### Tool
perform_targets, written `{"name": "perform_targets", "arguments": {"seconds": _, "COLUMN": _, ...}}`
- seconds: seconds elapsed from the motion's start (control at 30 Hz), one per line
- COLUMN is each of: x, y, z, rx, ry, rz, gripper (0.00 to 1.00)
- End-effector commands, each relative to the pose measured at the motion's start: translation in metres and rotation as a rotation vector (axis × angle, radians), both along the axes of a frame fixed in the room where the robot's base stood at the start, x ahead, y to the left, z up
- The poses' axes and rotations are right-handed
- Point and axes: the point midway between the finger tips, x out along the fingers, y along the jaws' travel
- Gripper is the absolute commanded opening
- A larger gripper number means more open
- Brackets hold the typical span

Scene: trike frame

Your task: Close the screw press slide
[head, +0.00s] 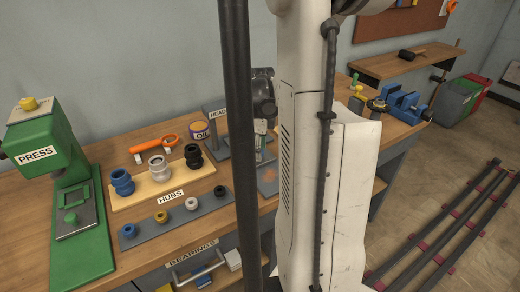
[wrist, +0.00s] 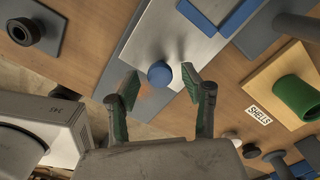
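In the wrist view, a round blue knob (wrist: 160,74) stands on a bare metal slide plate (wrist: 145,42). A blue frame (wrist: 236,18) lies on the plate at the top of the picture. My gripper (wrist: 160,87) is open, with one green-padded finger on each side of the knob and a gap at both sides. I cannot tell how far the fingers are above the plate. In the head view, my arm hides much of the bench. A blue device (head: 402,106) shows at its right; I cannot tell if it is the screw press.
A green press (head: 40,150) with its own green-knobbed plate stands at the left. Hubs and bearings on boards lie beside it.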

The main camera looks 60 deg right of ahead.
Motion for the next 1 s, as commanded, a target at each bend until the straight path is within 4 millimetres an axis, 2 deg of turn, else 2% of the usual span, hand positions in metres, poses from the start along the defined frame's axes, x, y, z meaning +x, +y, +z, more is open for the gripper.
{"name": "perform_targets", "arguments": {"seconds": 0.23, "x": 0.000, "y": 0.000, "z": 0.011, "rx": 0.000, "ry": 0.000, "rz": 0.000, "gripper": 0.44}}
{"name": "perform_targets", "arguments": {"seconds": 0.7, "x": 0.000, "y": 0.000, "z": 0.094, "rx": 0.000, "ry": 0.000, "rz": 0.000, "gripper": 0.44}}
{"name": "perform_targets", "arguments": {"seconds": 0.83, "x": 0.000, "y": 0.000, "z": 0.109, "rx": 0.000, "ry": 0.000, "rz": 0.000, "gripper": 0.44}}
{"name": "perform_targets", "arguments": {"seconds": 1.0, "x": 0.000, "y": 0.000, "z": 0.119, "rx": 0.000, "ry": 0.000, "rz": 0.000, "gripper": 0.44}}
